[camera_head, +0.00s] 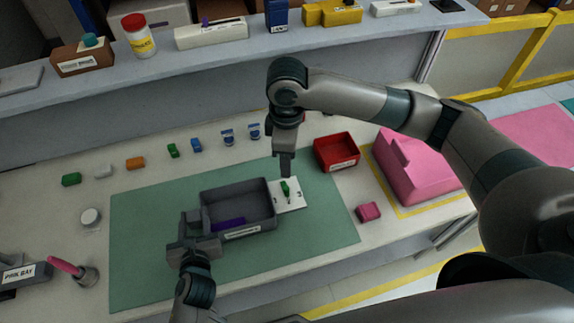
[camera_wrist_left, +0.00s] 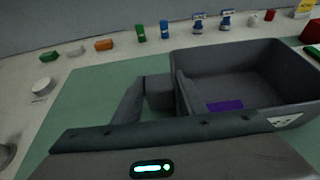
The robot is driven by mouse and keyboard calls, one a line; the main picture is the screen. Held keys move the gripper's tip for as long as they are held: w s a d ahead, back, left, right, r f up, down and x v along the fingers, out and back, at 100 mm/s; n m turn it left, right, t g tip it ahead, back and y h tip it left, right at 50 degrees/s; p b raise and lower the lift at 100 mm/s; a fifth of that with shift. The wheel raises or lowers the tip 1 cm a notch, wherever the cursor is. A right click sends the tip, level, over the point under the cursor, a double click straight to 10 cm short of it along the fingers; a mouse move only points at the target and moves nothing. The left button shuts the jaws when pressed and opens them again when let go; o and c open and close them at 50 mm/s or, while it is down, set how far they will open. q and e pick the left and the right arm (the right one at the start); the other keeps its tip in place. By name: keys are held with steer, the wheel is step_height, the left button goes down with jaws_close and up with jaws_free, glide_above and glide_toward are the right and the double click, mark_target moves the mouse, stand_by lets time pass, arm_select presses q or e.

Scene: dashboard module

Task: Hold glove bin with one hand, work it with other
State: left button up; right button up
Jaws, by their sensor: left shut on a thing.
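The glove bin is a dark grey open tray (camera_head: 263,226) on the green mat, with a flat purple piece (camera_head: 229,223) inside. In the left wrist view the bin (camera_wrist_left: 255,59) fills the right side. My left gripper (camera_head: 197,226) is shut on the bin's left side; its fingers straddle the left wall in the left wrist view (camera_wrist_left: 165,95). My right gripper (camera_head: 286,169) points straight down above a white card (camera_head: 298,203) at the bin's right. A small green item (camera_head: 286,190) is just below its fingertips. I cannot tell whether the fingers touch it.
Several small coloured items line the back of the table. A white round container (camera_head: 91,217) sits at left. The green mat (camera_head: 145,230) is clear left of the bin.

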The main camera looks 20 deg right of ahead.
arm_select(q)
steer(key=shift+f, duration=0.15)
steer(key=o, duration=1.5)
steer(key=shift+c, duration=0.2)
steer(key=v, duration=1.2)
